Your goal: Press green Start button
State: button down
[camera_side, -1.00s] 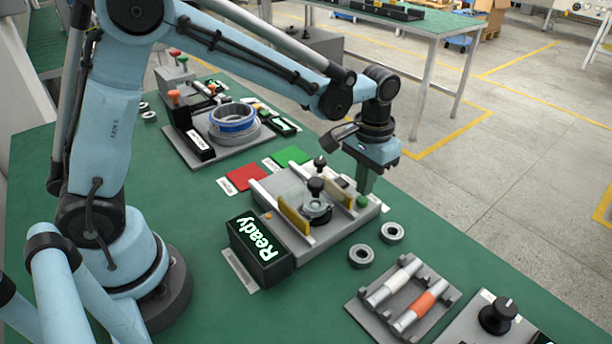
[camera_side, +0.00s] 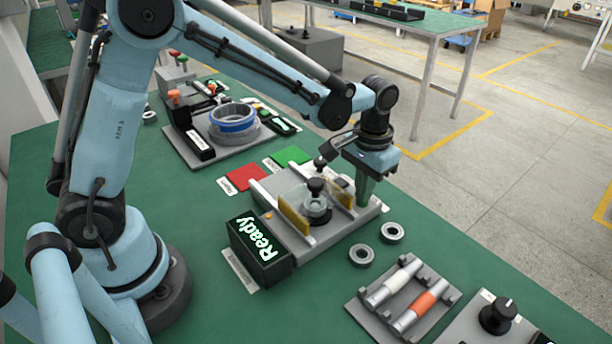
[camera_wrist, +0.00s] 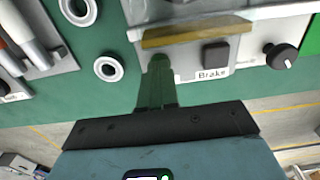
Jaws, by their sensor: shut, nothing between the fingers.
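The fixture (camera_side: 335,226) is a grey block with a Ready display (camera_side: 262,252) at its front left. My gripper (camera_side: 362,203) is shut and empty, with green fingers pointing down at the fixture's right end. The green button is hidden behind or under the fingertips in the side view, and I cannot see whether it is pressed. In the wrist view the shut fingers (camera_wrist: 158,66) end at the fixture's edge, left of a black button (camera_wrist: 215,54) above the label Brake.
Two metal rings (camera_side: 362,255) lie right of the fixture. A grey rack (camera_side: 402,298) with white and orange cylinders and a black knob (camera_side: 498,315) are nearer the front. Red (camera_side: 246,178) and green (camera_side: 292,156) pads lie behind the fixture. Yellow-faced jaws (camera_side: 294,220) stand on it.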

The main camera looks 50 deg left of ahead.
jog(key=shift+f, duration=0.25)
notch_tip(320, 180, up, 14)
dwell(1.2)
jog(key=s+a+f+t, duration=0.4)
jog(key=s+a+t, duration=0.3)
jog(key=s, duration=0.6)
jog(key=shift+a, duration=0.8)
dwell(3.8)
